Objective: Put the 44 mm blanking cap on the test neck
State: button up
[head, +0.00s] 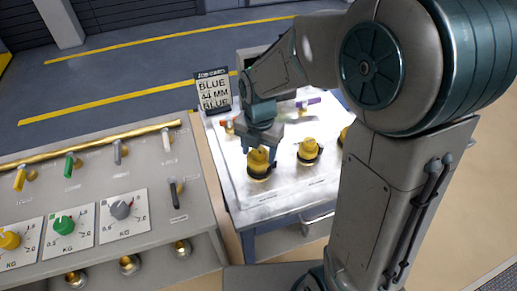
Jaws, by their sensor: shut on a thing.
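My gripper (261,146) points down over the pale worktop (236,190) of a blue stand. It is shut on the top of a yellow cap (258,162) with a dark lower ring. The fingers partly cover the cap, and I cannot tell whether it rests on the worktop or is seated on something. A second yellow cap-like piece (309,152) with a dark ring stands to its right. A third yellow piece (344,134) is mostly hidden by my arm. No size marking is readable on them, and I cannot tell which part is the test neck.
A grey console (150,170) with coloured levers and KG dials fills the left. Floor is open at right.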

aim_at(262, 151)
jog(key=shift+f+b, duration=0.65)
jog(key=shift+f, duration=0.4)
jog(key=o, duration=1.1)
notch_tip(262, 151, up, 14)
jog(key=shift+d+f, duration=0.1)
jog(key=shift+s, duration=0.1)
jog(key=s+d+f+m+t, duration=0.1)
jog(key=s+d+m, duration=0.3)
jog(key=m, duration=0.6)
jog(key=s+d+f+m+t, duration=0.1)
jog(key=s+d+m, duration=0.3)
jog(key=m, duration=0.6)
jog(key=s+d+f+m+t, duration=0.1)
jog(key=s+d+f+m, duration=0.1)
jog(key=m, duration=0.8)
jog(key=shift+s+d, duration=0.45)
jog(key=shift+s, duration=0.2)
jog(key=shift+s+d, duration=0.45)
jog(key=shift+s, duration=0.15)
